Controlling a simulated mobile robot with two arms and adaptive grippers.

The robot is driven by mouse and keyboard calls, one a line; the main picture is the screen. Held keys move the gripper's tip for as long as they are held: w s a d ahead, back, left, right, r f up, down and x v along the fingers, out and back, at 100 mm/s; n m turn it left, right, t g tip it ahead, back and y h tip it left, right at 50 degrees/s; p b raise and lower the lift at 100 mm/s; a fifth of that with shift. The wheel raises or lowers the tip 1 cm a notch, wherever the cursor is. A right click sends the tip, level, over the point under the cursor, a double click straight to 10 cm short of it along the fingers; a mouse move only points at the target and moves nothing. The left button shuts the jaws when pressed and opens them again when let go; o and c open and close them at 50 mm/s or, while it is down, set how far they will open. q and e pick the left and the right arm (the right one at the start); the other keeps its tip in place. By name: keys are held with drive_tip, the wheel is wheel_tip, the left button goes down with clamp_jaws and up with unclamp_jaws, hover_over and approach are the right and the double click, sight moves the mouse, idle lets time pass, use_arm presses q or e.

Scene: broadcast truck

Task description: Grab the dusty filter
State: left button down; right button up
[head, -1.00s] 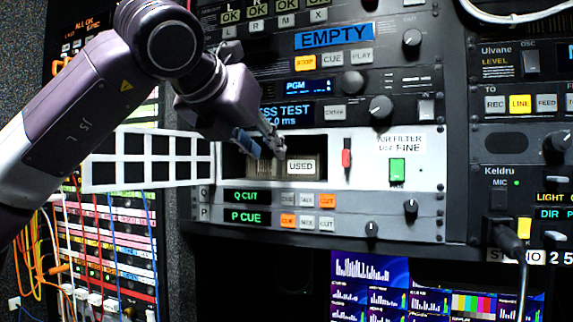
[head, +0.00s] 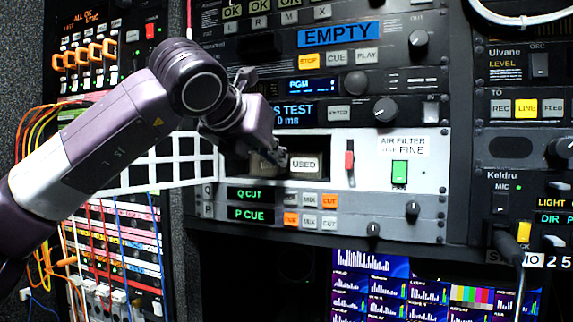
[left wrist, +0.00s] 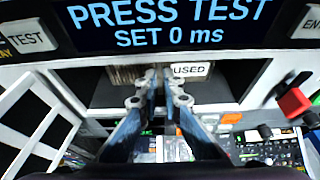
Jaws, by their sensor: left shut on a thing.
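The dusty filter (head: 303,164) sits in a dark slot of the white air filter panel, its front showing a "USED" label. In the left wrist view its brownish pleated face (left wrist: 127,75) shows left of the fingers and the label to their right. My left gripper (head: 277,157) reaches into the slot from the left. In the left wrist view its fingers (left wrist: 164,78) are close together at the front of the filter, shut on it. The grip point itself is partly hidden by the fingertips. My right gripper is in neither view.
The white grille door (head: 160,163) stands open left of the slot. A red switch (head: 349,160) and a green switch (head: 399,173) are on the panel to the right. Rack units with knobs and buttons lie close above and below. Loose cables hang at far left.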

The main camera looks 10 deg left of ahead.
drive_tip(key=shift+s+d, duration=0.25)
